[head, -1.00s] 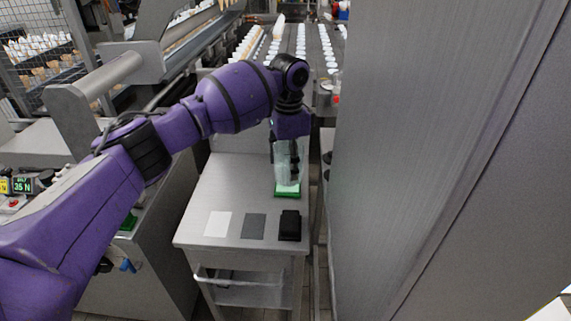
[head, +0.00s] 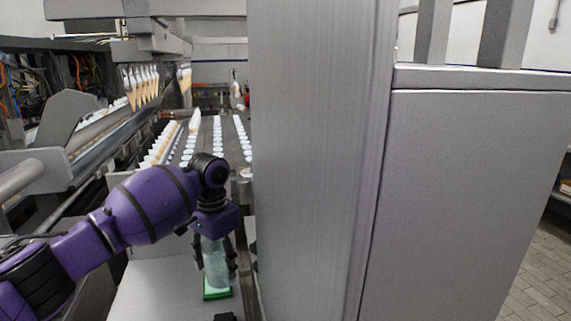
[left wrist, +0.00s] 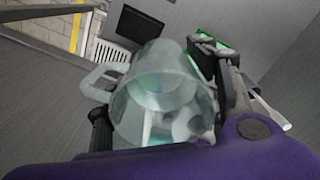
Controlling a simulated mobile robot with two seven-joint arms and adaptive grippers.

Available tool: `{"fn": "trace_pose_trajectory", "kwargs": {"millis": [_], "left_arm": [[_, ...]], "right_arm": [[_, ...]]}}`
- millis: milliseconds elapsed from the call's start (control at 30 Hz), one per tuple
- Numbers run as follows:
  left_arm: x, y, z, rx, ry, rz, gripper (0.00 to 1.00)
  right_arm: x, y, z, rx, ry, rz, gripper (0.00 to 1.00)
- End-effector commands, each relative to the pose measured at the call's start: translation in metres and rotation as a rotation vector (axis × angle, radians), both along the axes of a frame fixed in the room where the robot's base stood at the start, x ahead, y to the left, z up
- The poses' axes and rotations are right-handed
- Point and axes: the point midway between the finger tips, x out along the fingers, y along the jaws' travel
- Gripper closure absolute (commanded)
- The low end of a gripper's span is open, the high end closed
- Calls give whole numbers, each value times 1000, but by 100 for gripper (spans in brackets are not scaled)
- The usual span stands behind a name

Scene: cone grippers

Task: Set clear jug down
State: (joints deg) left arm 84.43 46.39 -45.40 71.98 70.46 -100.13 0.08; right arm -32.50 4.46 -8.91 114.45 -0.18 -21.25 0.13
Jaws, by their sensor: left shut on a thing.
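My right gripper is not in view.
A tall grey cabinet (head: 310,160) stands close to the right of the arm. A conveyor with rows of white cups (head: 217,140) runs behind the table. A dark block (head: 225,317) lies near the bottom edge of the head view.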

Motion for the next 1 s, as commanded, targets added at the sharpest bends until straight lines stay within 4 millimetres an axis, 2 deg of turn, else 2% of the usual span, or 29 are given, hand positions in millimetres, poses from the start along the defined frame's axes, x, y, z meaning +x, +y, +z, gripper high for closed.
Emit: {"fn": "trace_pose_trajectory", "kwargs": {"millis": [167, 267, 400, 600, 700, 833, 1000], "left_arm": [[-26, -21, 19, 0, -5, 185, 80], [-52, -30, 29, 0, -5, 303, 80], [-101, -35, 41, 0, -7, 469, 80], [-179, -30, 53, 0, -8, 633, 80], [-211, -25, 56, 0, -7, 660, 80], [-241, -18, 58, -1, -5, 647, 80], [-259, -8, 57, 0, -3, 637, 80]], "right_arm": [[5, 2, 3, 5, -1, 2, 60], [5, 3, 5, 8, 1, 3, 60], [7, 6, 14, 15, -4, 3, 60], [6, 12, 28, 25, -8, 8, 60], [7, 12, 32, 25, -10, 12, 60], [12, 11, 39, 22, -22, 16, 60], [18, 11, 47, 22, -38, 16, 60]]}}
